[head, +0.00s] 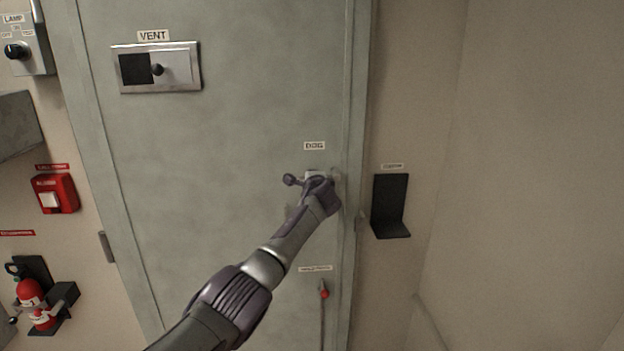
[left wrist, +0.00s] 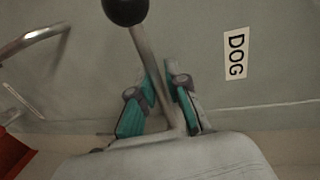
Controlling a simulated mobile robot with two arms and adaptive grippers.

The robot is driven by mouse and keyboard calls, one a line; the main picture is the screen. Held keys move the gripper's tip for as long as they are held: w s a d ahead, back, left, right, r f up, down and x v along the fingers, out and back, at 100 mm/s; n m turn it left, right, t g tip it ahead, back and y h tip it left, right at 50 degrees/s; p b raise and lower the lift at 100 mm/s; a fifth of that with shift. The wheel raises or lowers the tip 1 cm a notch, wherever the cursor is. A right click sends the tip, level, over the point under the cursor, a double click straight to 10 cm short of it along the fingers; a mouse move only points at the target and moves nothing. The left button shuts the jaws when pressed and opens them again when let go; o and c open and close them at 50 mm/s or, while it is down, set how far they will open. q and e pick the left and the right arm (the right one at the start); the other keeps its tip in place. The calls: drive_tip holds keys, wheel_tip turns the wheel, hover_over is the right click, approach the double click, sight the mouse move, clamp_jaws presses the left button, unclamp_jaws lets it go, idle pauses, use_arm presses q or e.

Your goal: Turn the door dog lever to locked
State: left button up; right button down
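The door dog lever has a dark round knob (head: 290,180), and its handle lies roughly level, pointing left from under the DOG label (head: 314,146) on the grey door. My left gripper (head: 318,184) is at the lever and hides its pivot in the head view. In the left wrist view, the black knob (left wrist: 125,9) and grey shaft (left wrist: 144,50) show large. The shaft passes between the two teal-padded fingers of my left gripper (left wrist: 161,88). Whether both pads press on it cannot be told. My right gripper is not in view.
A vent slider (head: 156,69) is high on the door (head: 220,130). A red-tipped pull (head: 324,293) hangs below the lever. A black bracket (head: 388,208) is on the wall to the right. A red alarm box (head: 54,194) and extinguisher (head: 30,293) are at left.

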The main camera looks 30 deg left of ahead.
use_arm(q)
drive_tip(key=shift+o, duration=1.4)
drive_tip(key=v, duration=1.2)
